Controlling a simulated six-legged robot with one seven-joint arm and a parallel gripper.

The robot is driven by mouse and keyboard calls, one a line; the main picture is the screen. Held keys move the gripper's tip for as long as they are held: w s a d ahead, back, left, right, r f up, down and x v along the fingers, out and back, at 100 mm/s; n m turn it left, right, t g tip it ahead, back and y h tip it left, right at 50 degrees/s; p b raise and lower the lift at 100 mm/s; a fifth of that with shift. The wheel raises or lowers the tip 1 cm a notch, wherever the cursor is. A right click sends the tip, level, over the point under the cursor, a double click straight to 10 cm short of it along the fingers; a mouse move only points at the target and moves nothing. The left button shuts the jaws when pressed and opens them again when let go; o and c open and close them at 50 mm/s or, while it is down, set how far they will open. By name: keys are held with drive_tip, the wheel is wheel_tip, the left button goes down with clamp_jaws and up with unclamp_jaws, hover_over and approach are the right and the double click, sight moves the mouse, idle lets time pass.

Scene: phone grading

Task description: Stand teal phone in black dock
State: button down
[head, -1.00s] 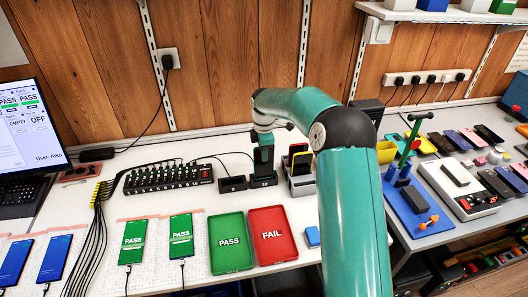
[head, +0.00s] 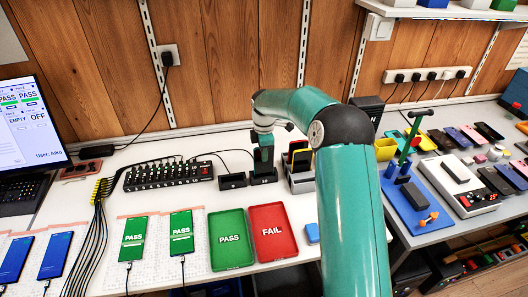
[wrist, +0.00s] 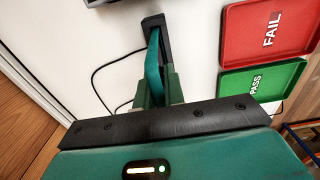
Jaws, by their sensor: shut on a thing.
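The teal phone (wrist: 153,62) is seen nearly edge-on in the wrist view, between the green fingers of my gripper (wrist: 155,92). My gripper is shut on it. The phone's far end meets the black dock (wrist: 154,22); whether it is fully seated cannot be told. In the head view my gripper (head: 263,152) points down over the black dock (head: 264,181), on the white bench. The phone is mostly hidden by the fingers there and looks about upright.
A small black box (head: 233,181) stands just left of the dock. A grey holder (head: 300,183) with phones is close on its right. The green PASS tray (head: 230,262) and red FAIL tray (head: 272,257) lie in front. A cabled hub (head: 168,175) is further left.

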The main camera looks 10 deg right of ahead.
drive_tip(key=shift+f, duration=0.25)
drive_tip(key=c, duration=1.4)
unclamp_jaws()
drive_tip(key=shift+r, duration=3.45)
